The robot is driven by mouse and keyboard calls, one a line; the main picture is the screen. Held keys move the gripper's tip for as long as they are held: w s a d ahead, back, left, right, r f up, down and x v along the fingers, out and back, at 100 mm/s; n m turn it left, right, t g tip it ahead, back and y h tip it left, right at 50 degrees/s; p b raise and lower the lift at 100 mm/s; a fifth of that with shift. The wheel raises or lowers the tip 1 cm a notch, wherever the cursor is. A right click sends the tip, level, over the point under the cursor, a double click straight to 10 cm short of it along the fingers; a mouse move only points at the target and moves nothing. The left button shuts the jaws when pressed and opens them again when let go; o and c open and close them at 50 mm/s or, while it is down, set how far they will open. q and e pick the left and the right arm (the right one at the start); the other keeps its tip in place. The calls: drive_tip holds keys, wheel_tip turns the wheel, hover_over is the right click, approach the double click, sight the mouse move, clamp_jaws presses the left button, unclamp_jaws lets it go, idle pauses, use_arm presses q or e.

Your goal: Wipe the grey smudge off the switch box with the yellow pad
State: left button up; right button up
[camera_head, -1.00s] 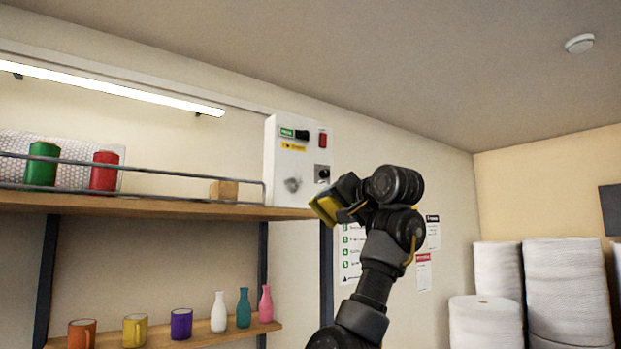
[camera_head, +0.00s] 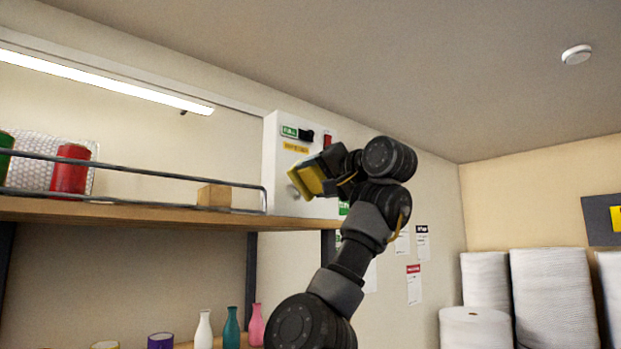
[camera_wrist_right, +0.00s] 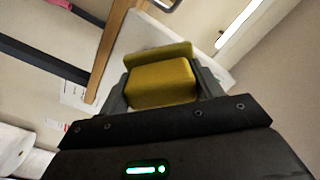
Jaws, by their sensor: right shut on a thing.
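The white switch box (camera_head: 275,160) is on the wall at the right end of the upper shelf. It has a green label, a yellow label, a black switch and a red part on its face. The grey smudge (camera_head: 292,190) shows only in part, at the left edge of the yellow pad (camera_head: 306,181). My right gripper (camera_head: 325,172) is shut on the pad and holds it in front of the box's lower face. I cannot tell whether the pad touches the box. In the right wrist view the pad (camera_wrist_right: 162,83) sits between the fingers, with the white box behind. My left gripper is out of view.
Several bottles and mugs stand on the lower shelf. White rolls (camera_head: 550,300) stand at the right, away from my arm.

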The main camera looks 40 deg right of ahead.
sight(302, 184)
drive_tip(key=shift+w+d+r+p, duration=0.15)
drive_tip(key=shift+w+d+p, duration=0.3)
drive_tip(key=shift+w+p, duration=0.35)
drive_tip(key=w+p, duration=0.2)
drive_tip(key=w, duration=0.1)
drive_tip(key=shift+w, duration=0.1)
drive_tip(key=shift+w+a, duration=0.1)
drive_tip(key=shift+w, duration=0.1)
drive_tip(key=shift+w+p, duration=0.1)
drive_tip(key=shift+p, duration=0.25)
drive_tip(key=shift+w+f, duration=0.15)
drive_tip(key=shift+f, duration=0.15)
use_arm(q)
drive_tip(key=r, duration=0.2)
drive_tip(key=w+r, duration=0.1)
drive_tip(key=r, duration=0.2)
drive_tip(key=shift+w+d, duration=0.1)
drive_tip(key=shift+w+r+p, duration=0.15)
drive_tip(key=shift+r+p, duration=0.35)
drive_tip(key=shift+p, duration=0.05)
use_arm(e)
drive_tip(key=shift+w, duration=0.9)
